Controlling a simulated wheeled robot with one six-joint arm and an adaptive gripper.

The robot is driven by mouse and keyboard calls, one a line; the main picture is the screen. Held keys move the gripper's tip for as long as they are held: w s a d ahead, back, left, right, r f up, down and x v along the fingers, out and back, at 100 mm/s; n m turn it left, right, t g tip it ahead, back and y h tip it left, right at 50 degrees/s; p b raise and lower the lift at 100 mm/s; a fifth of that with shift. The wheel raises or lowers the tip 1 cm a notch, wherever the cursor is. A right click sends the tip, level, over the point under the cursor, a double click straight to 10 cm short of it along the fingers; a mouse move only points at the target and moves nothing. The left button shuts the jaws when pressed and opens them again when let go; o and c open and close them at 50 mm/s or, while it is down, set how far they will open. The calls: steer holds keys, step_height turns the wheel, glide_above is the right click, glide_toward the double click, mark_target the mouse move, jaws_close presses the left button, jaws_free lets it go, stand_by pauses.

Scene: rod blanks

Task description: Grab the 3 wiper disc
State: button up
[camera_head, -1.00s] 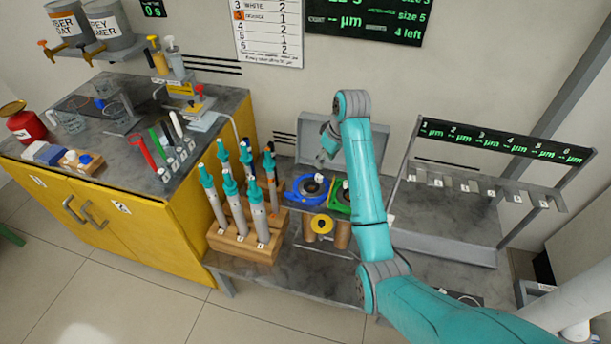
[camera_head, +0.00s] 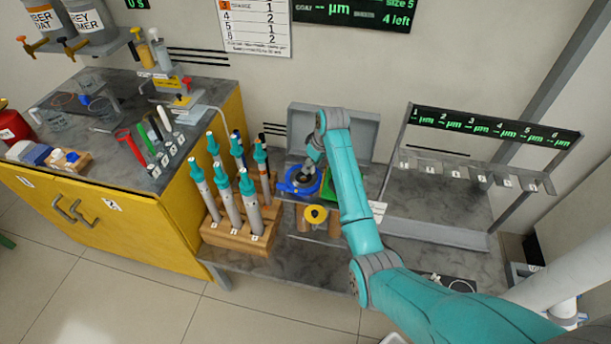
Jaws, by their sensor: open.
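A blue ring-shaped disc (camera_head: 284,186) with a dark centre lies at the front of an open grey case on the low bench. A green piece (camera_head: 327,190) is beside it on the right, partly hidden by my arm. I cannot read a number 3 on any of these discs. My gripper (camera_head: 312,160) is open, pointing down just above the blue disc. Its fingertips are small and partly blend with the dark centre, so contact cannot be told.
A wooden block (camera_head: 236,236) with several teal-topped rods stands close on the left. The grey case lid (camera_head: 350,128) rises behind my gripper. A rack (camera_head: 440,232) with hooks and a display stands right. A yellow cabinet (camera_head: 130,225) carries cups and coloured tools.

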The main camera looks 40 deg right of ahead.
steer(key=shift+f, duration=0.15)
jaws_close()
